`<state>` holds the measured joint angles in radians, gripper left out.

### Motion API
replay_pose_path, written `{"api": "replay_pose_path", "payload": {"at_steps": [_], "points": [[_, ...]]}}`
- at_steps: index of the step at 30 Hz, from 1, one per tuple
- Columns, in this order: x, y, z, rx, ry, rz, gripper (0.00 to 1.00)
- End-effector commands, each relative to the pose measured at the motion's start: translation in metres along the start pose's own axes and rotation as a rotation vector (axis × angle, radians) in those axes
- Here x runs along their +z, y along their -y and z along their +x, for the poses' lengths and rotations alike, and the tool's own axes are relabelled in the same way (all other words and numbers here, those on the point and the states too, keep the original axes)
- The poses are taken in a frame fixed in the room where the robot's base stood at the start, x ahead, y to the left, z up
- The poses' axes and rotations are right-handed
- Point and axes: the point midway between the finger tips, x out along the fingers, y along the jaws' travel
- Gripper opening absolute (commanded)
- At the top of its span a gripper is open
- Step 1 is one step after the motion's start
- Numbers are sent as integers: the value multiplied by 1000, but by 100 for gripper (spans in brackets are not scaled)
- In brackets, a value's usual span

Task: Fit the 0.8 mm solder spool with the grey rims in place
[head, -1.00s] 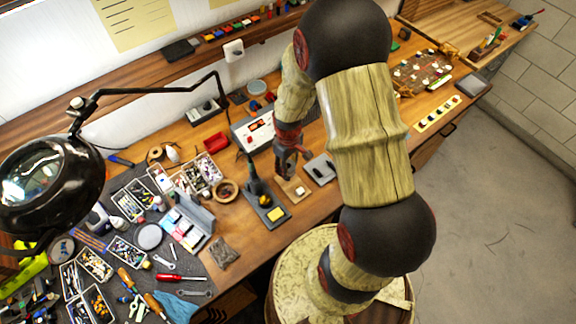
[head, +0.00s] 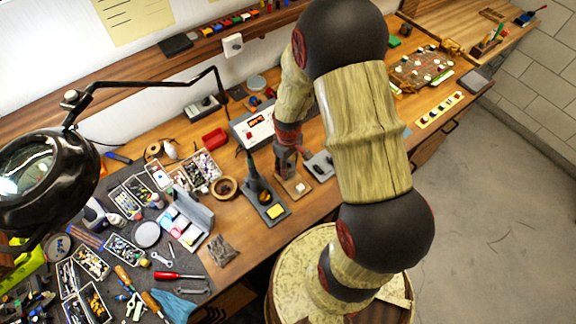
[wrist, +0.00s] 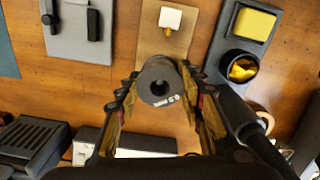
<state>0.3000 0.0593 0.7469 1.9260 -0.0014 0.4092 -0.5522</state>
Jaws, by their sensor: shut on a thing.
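My gripper (wrist: 158,100) is shut on a dark grey spool (wrist: 148,88), with a finger on each side of it. The spool's round end with a centre hole faces the wrist camera; small pale print on its rim is too small to read. Just beyond it lies a wooden base (wrist: 165,48) bearing a peg with a square white top (wrist: 170,17). The spool overlaps the near part of this base in the wrist view; I cannot tell its height above it. In the head view my gripper (head: 285,162) hangs beside the wooden base (head: 296,188), and the spool is hard to make out.
A soldering stand (head: 266,203) with a yellow sponge (wrist: 254,24) is close on the right in the wrist view. A grey tray (wrist: 76,42) lies to the left. A soldering station (head: 255,130) stands behind. A lamp and crowded parts boxes fill the left bench.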

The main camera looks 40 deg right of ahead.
Motion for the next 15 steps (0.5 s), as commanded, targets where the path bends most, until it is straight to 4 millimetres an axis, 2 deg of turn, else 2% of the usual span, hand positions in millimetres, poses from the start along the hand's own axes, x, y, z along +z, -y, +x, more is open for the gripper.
{"api": "replay_pose_path", "payload": {"at_steps": [15], "points": [[0, 0, 15, 0, -1, 0, 5]]}}
